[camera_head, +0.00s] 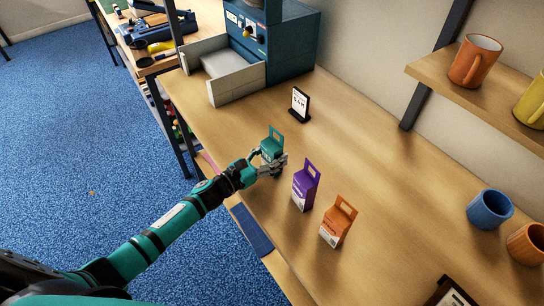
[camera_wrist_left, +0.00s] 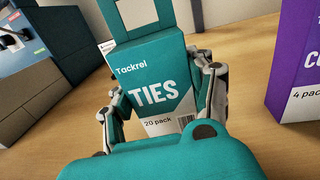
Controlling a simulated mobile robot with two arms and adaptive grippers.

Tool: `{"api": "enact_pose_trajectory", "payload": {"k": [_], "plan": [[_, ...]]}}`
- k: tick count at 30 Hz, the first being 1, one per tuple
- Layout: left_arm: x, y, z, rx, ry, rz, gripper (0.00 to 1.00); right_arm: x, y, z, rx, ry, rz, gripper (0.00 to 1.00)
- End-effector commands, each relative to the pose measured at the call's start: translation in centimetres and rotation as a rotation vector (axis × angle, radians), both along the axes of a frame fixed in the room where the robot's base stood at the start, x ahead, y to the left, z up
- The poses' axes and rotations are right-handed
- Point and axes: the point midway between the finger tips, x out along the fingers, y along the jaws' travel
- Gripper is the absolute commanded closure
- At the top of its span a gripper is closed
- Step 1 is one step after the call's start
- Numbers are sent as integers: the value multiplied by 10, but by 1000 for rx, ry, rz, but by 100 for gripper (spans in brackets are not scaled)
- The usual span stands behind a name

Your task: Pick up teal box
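The teal box (camera_head: 272,143), a hang-tab carton marked "TIES", is on the wooden counter, left of the purple box. It also shows in the left wrist view (camera_wrist_left: 158,85), tilted in the picture, between my fingers. My left gripper (camera_head: 270,165) has one finger on each side of it. In the left wrist view the fingers (camera_wrist_left: 165,105) lie close against both sides with no clear gap. The gripper hides the box's lower part in the head view, so I cannot tell whether its base touches the counter. My right gripper is not in view.
A purple box (camera_head: 305,187) and an orange box (camera_head: 338,222) stand to the right. A small black-framed sign (camera_head: 299,104) is behind. A blue machine with a grey tray (camera_head: 238,84) is at the back left. Blue (camera_head: 489,209) and orange mugs are at the right.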

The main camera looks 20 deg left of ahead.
Motion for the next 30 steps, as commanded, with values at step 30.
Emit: {"api": "enact_pose_trajectory", "payload": {"k": [30], "plan": [[-42, -5, 35, -1, 3, -4, 81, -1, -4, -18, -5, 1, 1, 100]]}}
